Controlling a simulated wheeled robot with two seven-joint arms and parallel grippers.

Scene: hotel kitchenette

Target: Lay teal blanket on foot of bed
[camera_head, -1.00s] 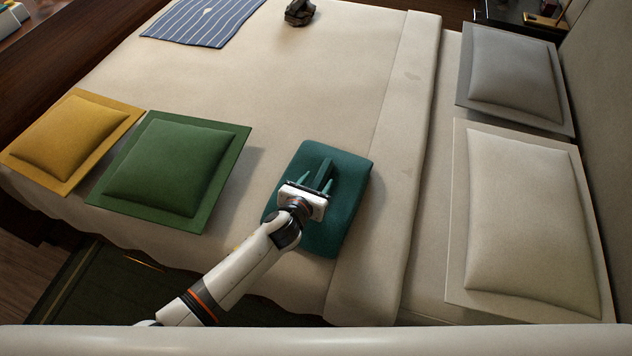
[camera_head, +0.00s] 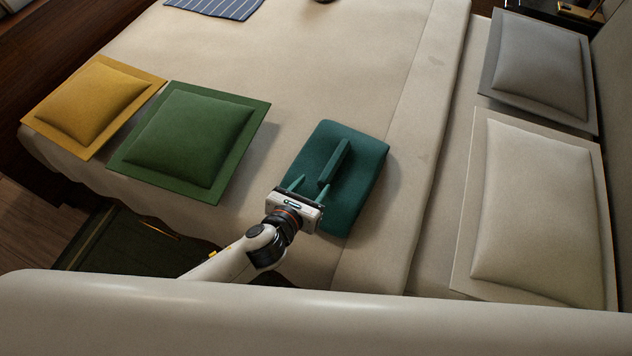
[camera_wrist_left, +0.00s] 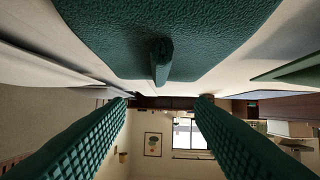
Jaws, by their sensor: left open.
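The teal blanket (camera_head: 360,185) is a folded, thick bundle lying on the bed, near its front edge and left of the turned-down sheet. A raised teal ridge (camera_head: 333,163) stands on its top. My left gripper (camera_head: 309,187) is open and empty at the blanket's near left side, its fingers pointing toward the ridge. In the left wrist view the blanket (camera_wrist_left: 165,35) fills the top, with the ridge (camera_wrist_left: 161,60) beyond the two spread teal fingers and apart from them. My right gripper is not in view.
The bed (camera_head: 330,70) has a wide clear stretch toward its left end. A green pillow (camera_head: 188,140) and a yellow pillow (camera_head: 93,105) lie on its front left. A striped cloth (camera_head: 215,7) lies far left.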

